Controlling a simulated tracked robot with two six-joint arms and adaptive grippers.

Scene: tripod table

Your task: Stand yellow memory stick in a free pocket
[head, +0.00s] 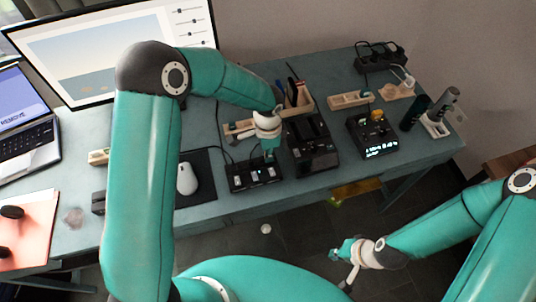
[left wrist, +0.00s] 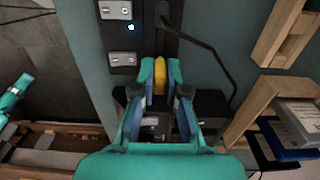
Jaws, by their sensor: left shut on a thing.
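The yellow memory stick (left wrist: 160,75) shows between my left fingertips in the left wrist view. My left gripper (left wrist: 160,82) is shut on it, beside a black hub (left wrist: 130,35) with silver ports. In the head view my left gripper (head: 269,155) is just above the right part of the hub (head: 250,177); the stick cannot be made out there. Whether the stick touches the hub cannot be told. A wooden holder (head: 238,127) stands behind the gripper, partly hidden by my arm.
A black dock (head: 312,155) stands right of the hub, near a wooden organiser (head: 305,99). Further right are a wooden block (head: 350,99) and a black device with a lit display (head: 373,137). A mouse (head: 187,178) lies left. A black cable (left wrist: 205,45) curves near my left gripper.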

